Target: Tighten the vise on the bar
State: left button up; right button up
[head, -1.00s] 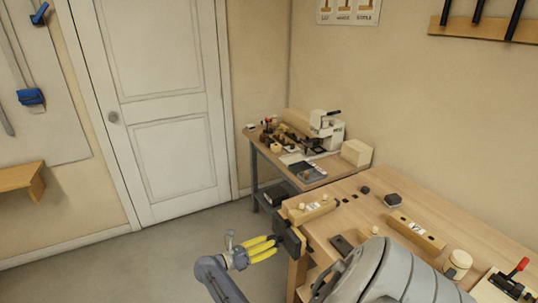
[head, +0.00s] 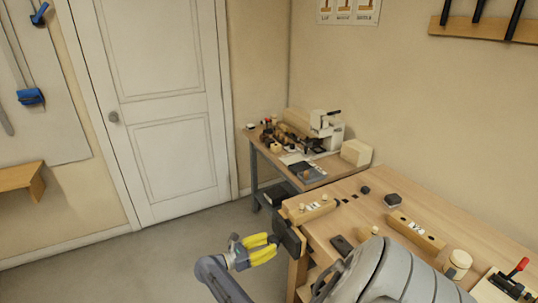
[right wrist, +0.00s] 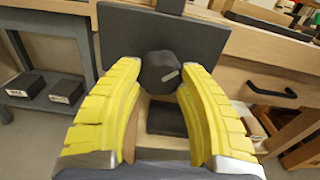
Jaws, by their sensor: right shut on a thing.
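The vise's dark front plate (head: 289,236) stands at the left end of the workbench. A dark round knob (right wrist: 160,72) sticks out of the plate, which fills the upper middle of the right wrist view (right wrist: 205,50). My right gripper (head: 276,243) is at the plate, with its yellow fingers shut on the knob from both sides (right wrist: 160,80). A pale wooden bar with a white label (head: 312,210) lies on the bench edge just behind the plate. I cannot tell whether the vise touches it. My left gripper is not in view.
The workbench (head: 375,200) carries a second labelled wooden block (head: 417,232), dark blocks (head: 393,200), a round wooden pot (head: 458,264) and a red-handled clamp (head: 518,267). A side table (head: 315,182) with a machine stands behind. The floor left of the bench is clear.

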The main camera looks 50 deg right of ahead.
jog(key=shift+m, duration=1.5)
jog(key=m, duration=0.2)
jog(key=shift+d+m, duration=0.1)
jog(key=shift+m, duration=0.9)
jog(key=m, duration=0.4)
jog(key=shift+s+d, duration=0.1)
jog(key=o, duration=1)
